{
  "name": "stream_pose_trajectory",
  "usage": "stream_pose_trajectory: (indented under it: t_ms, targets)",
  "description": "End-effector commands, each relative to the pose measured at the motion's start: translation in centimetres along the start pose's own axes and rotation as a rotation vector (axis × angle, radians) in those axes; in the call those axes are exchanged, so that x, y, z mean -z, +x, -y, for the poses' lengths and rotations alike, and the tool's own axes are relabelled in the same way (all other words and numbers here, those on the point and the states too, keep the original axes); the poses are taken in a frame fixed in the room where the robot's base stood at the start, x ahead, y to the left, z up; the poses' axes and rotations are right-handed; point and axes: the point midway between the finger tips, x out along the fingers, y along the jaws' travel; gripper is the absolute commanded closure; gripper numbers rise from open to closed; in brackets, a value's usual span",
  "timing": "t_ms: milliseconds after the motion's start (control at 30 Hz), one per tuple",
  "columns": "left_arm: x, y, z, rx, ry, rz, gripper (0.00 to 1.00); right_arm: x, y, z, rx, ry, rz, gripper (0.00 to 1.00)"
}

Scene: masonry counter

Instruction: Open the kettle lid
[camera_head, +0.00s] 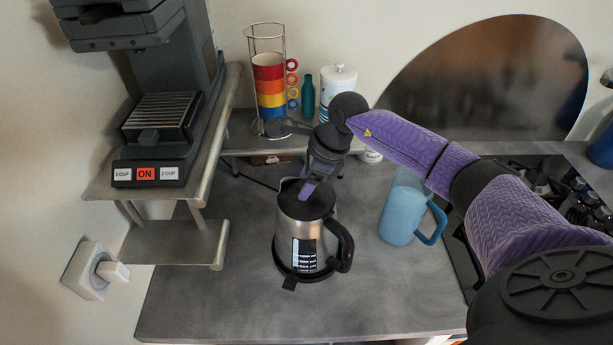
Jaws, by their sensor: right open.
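The kettle (298,235) is steel with a black lid and a black handle on its right side. It stands upright on its black base on the grey counter. Its lid (318,203) looks closed, though my gripper covers part of it. My right gripper (308,188) reaches in from the right and points down over the lid. Its fingertips are at or just above the lid; I cannot tell whether they touch it. It is open and holds nothing that I can see. My left gripper is not in view.
A blue pitcher (402,209) stands right of the kettle, below my right arm. A coffee machine (160,110) sits on a metal shelf at left. Stacked colored cups (269,88), a teal bottle (308,97) and a white canister (338,80) stand behind. The front-left counter (200,300) is clear.

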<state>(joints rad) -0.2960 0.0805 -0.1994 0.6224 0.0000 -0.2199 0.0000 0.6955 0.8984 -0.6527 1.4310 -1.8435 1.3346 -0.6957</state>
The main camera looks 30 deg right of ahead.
Motion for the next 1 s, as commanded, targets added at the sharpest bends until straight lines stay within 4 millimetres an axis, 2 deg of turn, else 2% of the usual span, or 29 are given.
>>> stream_pose_trajectory:
  t_ms: [133, 167, 467, 1000]
  targets:
    - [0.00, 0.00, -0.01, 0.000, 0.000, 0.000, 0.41, 0.00, 0.00, 0.00, 0.000, 0.000, 0.000, 0.31]
    - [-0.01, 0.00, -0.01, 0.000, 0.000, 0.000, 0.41, 0.00, -0.01, 0.00, 0.000, 0.000, 0.001, 0.35]
    - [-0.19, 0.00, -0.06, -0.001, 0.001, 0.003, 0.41, -0.01, -0.04, 0.00, 0.000, 0.001, 0.001, 0.99]
    - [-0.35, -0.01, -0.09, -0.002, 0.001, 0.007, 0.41, -0.02, -0.07, 0.01, 0.001, 0.001, 0.002, 1.00]
